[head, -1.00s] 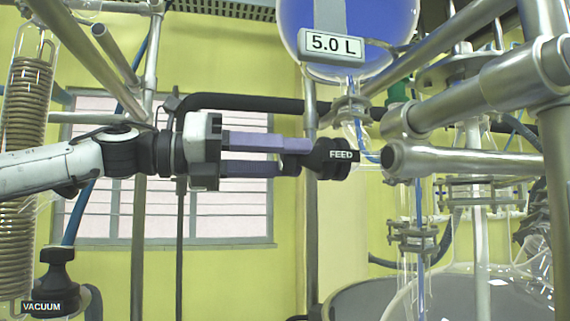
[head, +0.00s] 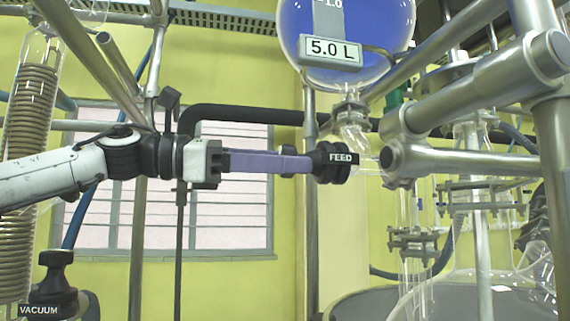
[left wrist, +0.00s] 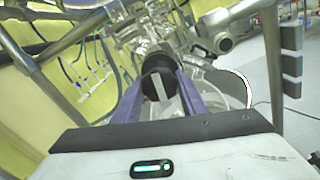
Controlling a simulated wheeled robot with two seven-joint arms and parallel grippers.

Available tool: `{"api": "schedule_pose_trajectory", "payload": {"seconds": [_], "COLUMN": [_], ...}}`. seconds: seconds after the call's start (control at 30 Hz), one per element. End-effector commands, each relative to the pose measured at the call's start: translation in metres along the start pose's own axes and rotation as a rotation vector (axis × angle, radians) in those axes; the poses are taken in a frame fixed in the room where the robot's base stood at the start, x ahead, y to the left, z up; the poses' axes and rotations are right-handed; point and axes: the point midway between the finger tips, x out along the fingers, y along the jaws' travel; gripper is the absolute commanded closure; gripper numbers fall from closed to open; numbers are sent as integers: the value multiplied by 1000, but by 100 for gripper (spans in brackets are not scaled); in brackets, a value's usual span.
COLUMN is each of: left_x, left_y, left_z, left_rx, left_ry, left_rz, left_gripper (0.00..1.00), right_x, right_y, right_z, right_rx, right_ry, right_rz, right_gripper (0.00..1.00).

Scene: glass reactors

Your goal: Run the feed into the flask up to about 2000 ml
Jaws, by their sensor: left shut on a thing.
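The black FEED knob (head: 335,163) sits on the glass valve under the round feed vessel (head: 290,25), which holds blue liquid and bears a 5.0 L plate. My left gripper (head: 309,163) is shut on the knob's handle, its purple fingers seen edge-on as one bar. The left wrist view shows the fingers (left wrist: 160,92) on either side of the dark knob (left wrist: 158,66). No blue stream shows in the glass below the valve. The large clear flask (head: 460,300) is at the lower right, partly cut off; its liquid level cannot be read. My right gripper is out of view.
Metal rods and clamps (head: 440,160) crowd the space right of the knob. A black VACUUM knob (head: 55,275) and a coiled condenser (head: 25,125) stand at the left. A dark hose (head: 245,113) runs behind my arm.

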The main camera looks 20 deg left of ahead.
Motion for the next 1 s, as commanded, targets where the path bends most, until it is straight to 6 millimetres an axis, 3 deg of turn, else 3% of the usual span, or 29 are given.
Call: {"api": "schedule_pose_trajectory", "payload": {"seconds": [0.7,0.73,0.8,1.0], "left_x": [0,0,0,0], "left_y": [0,0,0,0], "left_z": [0,0,0,0], "left_rx": [69,69,69,69], "left_ry": [0,0,0,0], "left_rz": [-1,-1,-1,0], "left_gripper": [84,56,45,43], "right_x": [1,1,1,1], "right_y": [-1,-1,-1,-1], "right_z": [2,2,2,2], "right_rx": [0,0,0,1], "right_ry": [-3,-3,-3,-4], "right_rz": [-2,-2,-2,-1], "right_gripper": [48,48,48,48]}}
